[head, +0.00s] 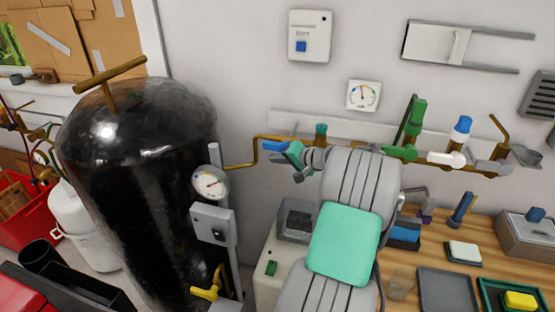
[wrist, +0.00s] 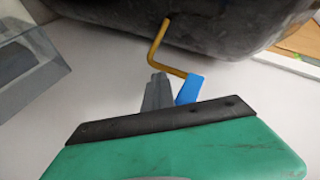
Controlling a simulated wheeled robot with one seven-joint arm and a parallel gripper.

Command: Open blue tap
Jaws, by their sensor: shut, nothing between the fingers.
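The blue tap's lever (head: 275,146) sits at the left end of the brass pipe along the wall, just right of the black tank. In the wrist view the blue lever (wrist: 190,88) hangs at the end of a bent brass pipe (wrist: 156,48). My gripper (wrist: 157,90) is shut and empty, its grey fingers together just left of the lever. The fingers are beside the lever, not around it; I cannot tell whether they touch. In the head view my arm hides part of the pipe behind it.
A big black tank (head: 135,180) with a pressure gauge (head: 210,183) on the post in front stands at left. Green (head: 413,120) and white-and-blue (head: 460,130) taps are further right on the pipe. A wooden bench (head: 450,232) at right holds trays and small items.

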